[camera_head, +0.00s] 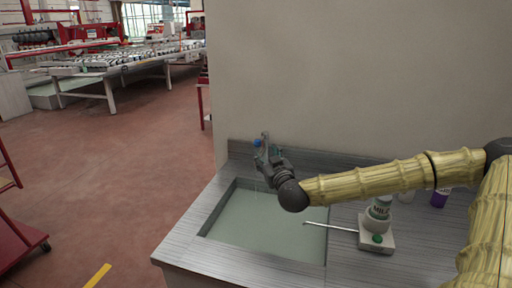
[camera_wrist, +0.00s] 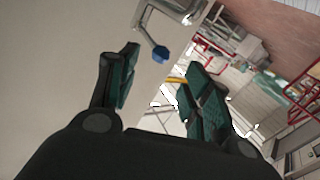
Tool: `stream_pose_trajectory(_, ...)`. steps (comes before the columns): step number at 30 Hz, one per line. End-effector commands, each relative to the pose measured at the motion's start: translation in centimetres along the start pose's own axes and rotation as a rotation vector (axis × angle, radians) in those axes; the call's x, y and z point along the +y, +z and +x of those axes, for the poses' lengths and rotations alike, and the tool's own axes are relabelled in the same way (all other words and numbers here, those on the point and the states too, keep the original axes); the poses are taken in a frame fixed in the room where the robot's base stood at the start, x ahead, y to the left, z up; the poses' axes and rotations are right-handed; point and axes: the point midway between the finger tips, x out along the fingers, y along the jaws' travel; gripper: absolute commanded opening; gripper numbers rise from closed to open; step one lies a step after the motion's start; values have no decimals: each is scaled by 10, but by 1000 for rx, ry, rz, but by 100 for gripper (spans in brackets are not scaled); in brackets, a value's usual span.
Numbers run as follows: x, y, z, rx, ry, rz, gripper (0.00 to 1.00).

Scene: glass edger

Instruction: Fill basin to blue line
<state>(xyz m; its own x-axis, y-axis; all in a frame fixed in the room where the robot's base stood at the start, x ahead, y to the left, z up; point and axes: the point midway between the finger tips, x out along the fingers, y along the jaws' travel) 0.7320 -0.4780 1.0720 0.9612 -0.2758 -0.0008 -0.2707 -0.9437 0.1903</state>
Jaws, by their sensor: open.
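The basin (camera_head: 212,219) is a rectangular sink set in a grey wood-grain counter. Its inside shows a pale green surface; I cannot tell the water level, and no blue line can be made out. A grey metal faucet (camera_head: 265,138) with a blue knob (camera_head: 257,142) stands at the basin's back edge, partly hidden by my gripper. In the wrist view the faucet (camera_wrist: 143,18) and its blue knob (camera_wrist: 160,54) show beyond the fingertips. My gripper (camera_head: 265,158) is open, its dark green finger pads (camera_wrist: 160,66) apart with nothing held, close to the faucet.
Right of the basin, a white bottle (camera_head: 378,213) stands by a white block with a green knob (camera_head: 377,239) and a thin metal rod reaching over the basin. A purple container (camera_head: 440,198) sits farther right. A wall rises behind the counter; open red floor lies left.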

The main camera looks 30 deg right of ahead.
Motion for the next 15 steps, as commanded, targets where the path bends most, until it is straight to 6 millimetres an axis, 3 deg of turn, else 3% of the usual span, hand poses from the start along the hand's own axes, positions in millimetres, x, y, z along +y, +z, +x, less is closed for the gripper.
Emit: stream_pose_trajectory(15,2,0,59,-1,3,-2,49)
